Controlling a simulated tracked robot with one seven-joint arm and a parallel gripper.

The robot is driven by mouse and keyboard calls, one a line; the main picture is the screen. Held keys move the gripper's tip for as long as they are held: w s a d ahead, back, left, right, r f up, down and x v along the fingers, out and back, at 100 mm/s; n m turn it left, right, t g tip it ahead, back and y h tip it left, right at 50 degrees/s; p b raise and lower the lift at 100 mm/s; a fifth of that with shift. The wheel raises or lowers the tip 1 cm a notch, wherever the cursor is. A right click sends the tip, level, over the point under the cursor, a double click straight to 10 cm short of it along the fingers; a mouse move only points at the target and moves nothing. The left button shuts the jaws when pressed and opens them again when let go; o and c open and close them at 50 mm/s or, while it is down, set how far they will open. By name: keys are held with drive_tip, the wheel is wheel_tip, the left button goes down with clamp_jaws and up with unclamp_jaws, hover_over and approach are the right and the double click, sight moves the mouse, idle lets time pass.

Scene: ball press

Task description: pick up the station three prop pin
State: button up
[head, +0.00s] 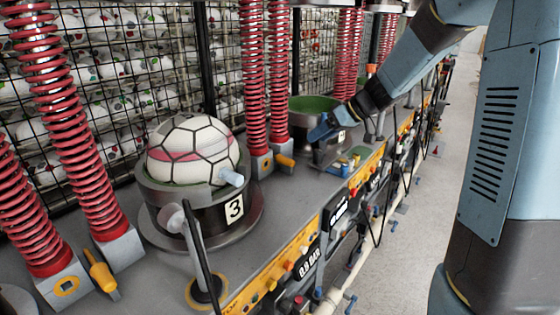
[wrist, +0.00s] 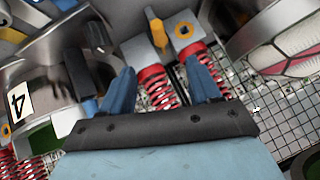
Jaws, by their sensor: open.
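Station three is a dark metal cup (head: 205,215) marked "3" holding a white, black-lined ball with a pink band (head: 193,150). One orange-yellow pin (head: 100,270) stands at the spring foot left of it. Another yellow pin (head: 284,160) sits at the spring foot right of it and also shows in the wrist view (wrist: 154,27). No label shows which pin belongs to station three. My gripper (head: 325,131) is beside the green-lined cup of station four. In the wrist view its blue fingers (wrist: 160,82) are open and apart, with nothing seen held.
Red coil springs (head: 253,70) rise from metal feet behind the cups. A grey lever (head: 180,220) stands before station three. The station four cup (head: 318,150) is close to my gripper. A wire mesh (head: 120,60) with many balls closes the back. The floor (head: 425,200) is clear at right.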

drive_tip(key=w, duration=0.1)
approach(277, 158)
drive_tip(key=f, duration=0.1)
drive_tip(key=w, duration=0.1)
drive_tip(key=f, duration=0.1)
drive_tip(key=shift+w+d+f, duration=0.25)
drive_tip(key=shift+d+f, duration=0.1)
drive_tip(key=shift+a+x, duration=0.25)
drive_tip(key=shift+x, duration=2.75)
drive_tip(key=shift+s+r, duration=0.15)
drive_tip(key=shift+r, duration=0.05)
clamp_jaws()
